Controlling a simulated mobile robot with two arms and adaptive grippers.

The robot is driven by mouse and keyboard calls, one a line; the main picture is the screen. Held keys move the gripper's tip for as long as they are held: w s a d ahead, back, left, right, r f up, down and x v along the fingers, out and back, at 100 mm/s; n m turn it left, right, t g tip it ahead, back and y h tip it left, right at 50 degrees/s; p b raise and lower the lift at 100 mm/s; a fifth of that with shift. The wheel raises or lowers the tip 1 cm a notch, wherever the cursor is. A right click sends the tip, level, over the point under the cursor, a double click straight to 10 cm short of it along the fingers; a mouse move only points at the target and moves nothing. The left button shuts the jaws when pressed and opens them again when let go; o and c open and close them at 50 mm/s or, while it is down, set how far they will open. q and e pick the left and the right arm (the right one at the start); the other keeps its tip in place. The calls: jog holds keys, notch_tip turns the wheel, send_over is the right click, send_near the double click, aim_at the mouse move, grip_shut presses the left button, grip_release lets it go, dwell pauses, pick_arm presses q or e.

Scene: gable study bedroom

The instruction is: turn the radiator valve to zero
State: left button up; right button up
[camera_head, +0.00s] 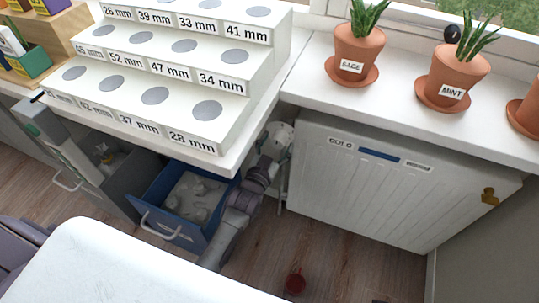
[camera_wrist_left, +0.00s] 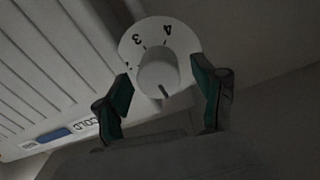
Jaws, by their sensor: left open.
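The radiator (camera_head: 375,190) is a white ribbed panel under the sill, with a "COLD" label and a blue bar; it also shows in the left wrist view (camera_wrist_left: 50,70). The white valve is at its left end. In the left wrist view the valve knob (camera_wrist_left: 158,71) has a dark pointer mark pointing down, in front of a round dial (camera_wrist_left: 150,37) with 3 and 4 readable near the top. My left gripper (camera_wrist_left: 162,82) is open, its teal fingers on either side of the knob. Contact is hard to tell. In the head view my left gripper (camera_head: 274,143) reaches the valve.
A white stepped stand (camera_head: 225,128) with numbered labels overhangs close to my left arm. Below it a blue drawer (camera_head: 150,195) stands open. Potted plants labelled SAGE (camera_head: 358,48) and MINT (camera_head: 455,72) stand on the sill. A small red object (camera_head: 295,283) lies on the floor.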

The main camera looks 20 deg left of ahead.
pick_arm(q)
jog(key=s, duration=1.1)
jog(key=shift+a, duration=0.35)
